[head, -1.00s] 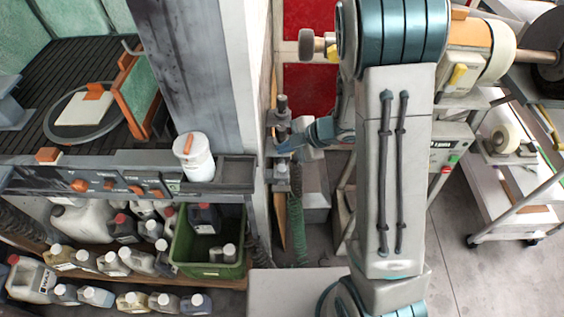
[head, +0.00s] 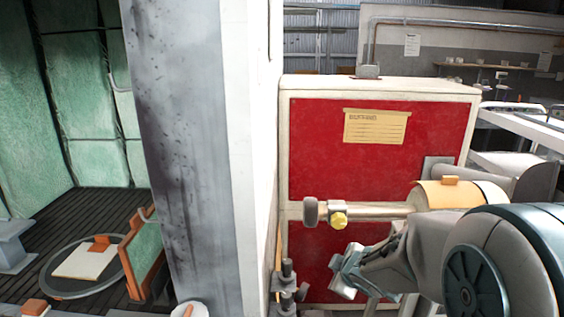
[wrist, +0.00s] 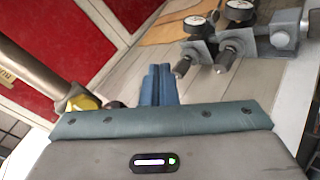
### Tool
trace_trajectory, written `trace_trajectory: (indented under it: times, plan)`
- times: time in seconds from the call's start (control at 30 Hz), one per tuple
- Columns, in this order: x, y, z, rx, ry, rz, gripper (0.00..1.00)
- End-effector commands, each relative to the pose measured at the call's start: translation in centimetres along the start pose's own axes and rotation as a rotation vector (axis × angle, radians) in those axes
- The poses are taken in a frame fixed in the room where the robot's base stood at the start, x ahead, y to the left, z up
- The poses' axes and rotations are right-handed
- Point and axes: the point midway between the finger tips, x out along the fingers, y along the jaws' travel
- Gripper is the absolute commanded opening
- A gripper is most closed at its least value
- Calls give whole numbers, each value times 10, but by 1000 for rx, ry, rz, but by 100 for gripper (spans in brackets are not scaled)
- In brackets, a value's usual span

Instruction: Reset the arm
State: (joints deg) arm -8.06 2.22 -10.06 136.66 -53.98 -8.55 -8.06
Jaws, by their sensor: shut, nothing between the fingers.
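My gripper (head: 345,275) is at the lower middle of the head view, in front of the red cabinet. In the wrist view its blue fingers (wrist: 159,85) are together with nothing between them. My grey and teal arm reaches in from the lower right of the head view. The gripper looks close to the dark metal fittings at the pillar's foot, but I cannot tell the exact gap.
A red cabinet (head: 385,170) with a yellow label stands behind. A horizontal spindle (head: 365,210) with a yellow knob (head: 338,220) runs above the gripper. Gauges (wrist: 239,12) on metal fittings (wrist: 235,42) sit right of the fingers. A grey pillar (head: 185,130) stands left.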

Motion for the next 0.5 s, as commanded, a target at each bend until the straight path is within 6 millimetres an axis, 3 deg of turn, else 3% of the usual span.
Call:
trace_trajectory:
  times: [0.1, 0.23, 0.5]
  plan:
    - [-42, 12, 22, 212, -127, 59, 0]
    - [-87, 2, 43, 453, -253, 68, 0]
    - [-171, -64, 56, 886, -432, -60, 0]
